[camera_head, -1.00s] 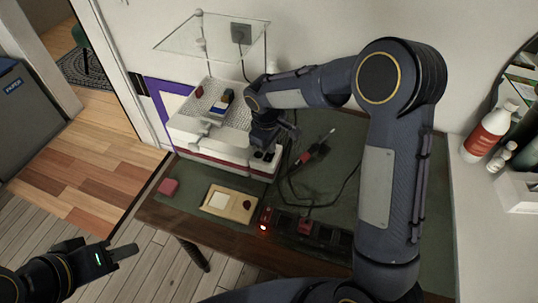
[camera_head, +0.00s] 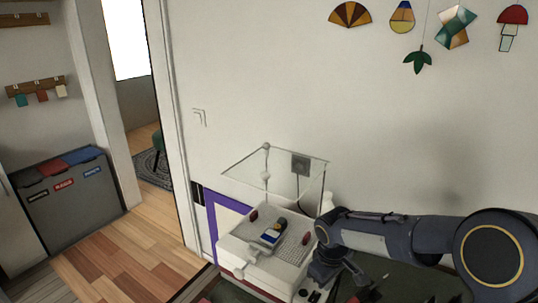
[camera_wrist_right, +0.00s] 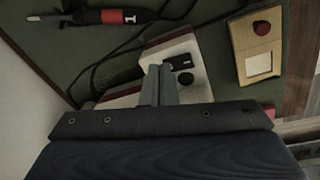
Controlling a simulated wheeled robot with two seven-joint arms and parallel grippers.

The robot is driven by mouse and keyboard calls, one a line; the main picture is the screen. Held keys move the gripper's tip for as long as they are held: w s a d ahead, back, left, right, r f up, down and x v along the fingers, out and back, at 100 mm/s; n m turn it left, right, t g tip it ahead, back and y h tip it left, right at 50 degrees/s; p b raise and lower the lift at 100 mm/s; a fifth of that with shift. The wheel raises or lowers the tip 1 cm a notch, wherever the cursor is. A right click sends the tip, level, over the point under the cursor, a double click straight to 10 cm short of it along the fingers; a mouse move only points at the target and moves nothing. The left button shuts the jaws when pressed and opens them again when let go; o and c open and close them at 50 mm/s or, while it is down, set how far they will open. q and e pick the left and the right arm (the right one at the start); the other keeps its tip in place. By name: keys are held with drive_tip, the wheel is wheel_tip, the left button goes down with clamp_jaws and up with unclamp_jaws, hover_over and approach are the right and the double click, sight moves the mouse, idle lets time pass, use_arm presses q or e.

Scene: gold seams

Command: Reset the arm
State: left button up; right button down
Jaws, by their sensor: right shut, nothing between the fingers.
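My right gripper (camera_head: 322,278) is at the front right of the white machine (camera_head: 240,256), at the bottom of the head view. In the right wrist view its fingers (camera_wrist_right: 160,84) are together and empty, over the machine's front end, near a black switch (camera_wrist_right: 180,62) and a dark round knob (camera_wrist_right: 186,79). I cannot tell whether the fingertips touch the machine. My right arm (camera_head: 410,237) reaches in from the right. My left gripper is out of view.
A clear shield (camera_head: 285,170) stands over the machine, with small coloured pieces (camera_head: 270,236) on its grid. The wrist view shows a red-handled iron (camera_wrist_right: 105,16), dark cables and a wooden block (camera_wrist_right: 258,45) on the green mat. Bins (camera_head: 70,190) stand at the left.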

drive_tip(key=s+d+r+m+t+y, duration=0.1)
drive_tip(key=s+d+r+m+y, duration=0.15)
drive_tip(key=s+r, duration=0.45)
drive_tip(key=s+d+r+m+t+y, duration=0.1)
drive_tip(key=s+d+r+m+t, duration=0.2)
drive_tip(key=s, duration=0.9)
drive_tip(key=s+a+m, duration=0.1)
drive_tip(key=s+m, duration=0.2)
drive_tip(key=s, duration=0.4)
drive_tip(key=shift+a+f+y, duration=0.15)
drive_tip(key=shift+f+y, duration=0.2)
drive_tip(key=shift+y, duration=0.1)
